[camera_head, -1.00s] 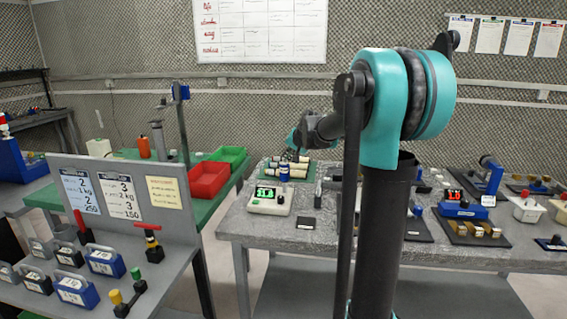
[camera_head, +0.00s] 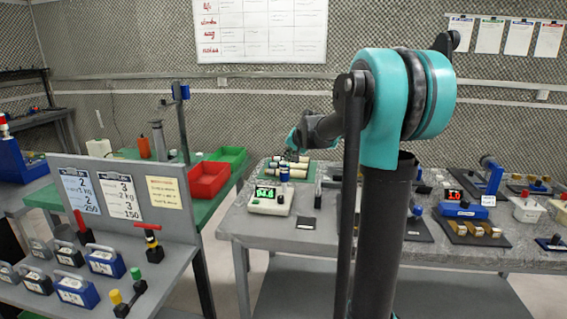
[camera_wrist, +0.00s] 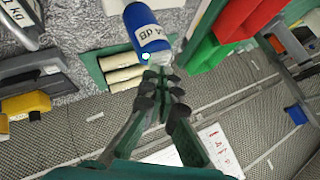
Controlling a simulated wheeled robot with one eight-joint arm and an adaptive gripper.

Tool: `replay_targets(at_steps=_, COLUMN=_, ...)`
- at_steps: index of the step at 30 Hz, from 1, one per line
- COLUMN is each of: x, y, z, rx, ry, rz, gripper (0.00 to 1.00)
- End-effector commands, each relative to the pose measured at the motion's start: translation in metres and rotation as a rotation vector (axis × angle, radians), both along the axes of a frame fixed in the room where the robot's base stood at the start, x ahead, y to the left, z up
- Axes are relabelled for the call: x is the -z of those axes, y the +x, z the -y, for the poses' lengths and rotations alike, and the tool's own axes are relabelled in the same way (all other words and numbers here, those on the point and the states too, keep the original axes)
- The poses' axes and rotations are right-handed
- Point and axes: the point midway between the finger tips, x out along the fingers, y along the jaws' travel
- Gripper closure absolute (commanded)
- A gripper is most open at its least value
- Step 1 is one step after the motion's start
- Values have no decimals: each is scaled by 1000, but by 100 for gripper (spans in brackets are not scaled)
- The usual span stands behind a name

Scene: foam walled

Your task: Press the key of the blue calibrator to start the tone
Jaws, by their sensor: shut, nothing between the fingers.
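The blue calibrator (camera_wrist: 147,28) is a short blue cylinder with a white label ending in "dB" in the wrist view. A small bright, pale-green spot (camera_wrist: 146,56) shows at its end, beside a pale round part (camera_wrist: 161,58). In the head view the calibrator (camera_head: 284,174) stands upright by a white meter (camera_head: 267,208) with a lit green display. My gripper (camera_wrist: 160,75) is shut and empty, its fingertips right at that end of the calibrator. I cannot tell whether they touch it. In the head view my gripper is small and hard to make out above the calibrator.
A green tray (camera_wrist: 101,62) with pale cylinders lies close beside the calibrator. Red (camera_head: 209,180) and green (camera_head: 228,157) bins stand to the left on a green table. A small black block (camera_head: 306,223) lies right of the meter. Other devices crowd the bench's right side.

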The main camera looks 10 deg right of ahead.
Motion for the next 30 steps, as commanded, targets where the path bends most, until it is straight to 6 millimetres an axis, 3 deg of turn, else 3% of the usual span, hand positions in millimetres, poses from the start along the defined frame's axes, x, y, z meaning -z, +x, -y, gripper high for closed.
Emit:
replay_targets(at_steps=6, x=-3, y=0, z=0, rx=0, ry=0, rz=0, gripper=100)
replay_targets(at_steps=24, x=-55, y=0, z=0, rx=1, ry=0, rz=1, gripper=100)
replay_targets(at_steps=30, x=-60, y=0, z=0, rx=1, ry=0, rz=1, gripper=100)
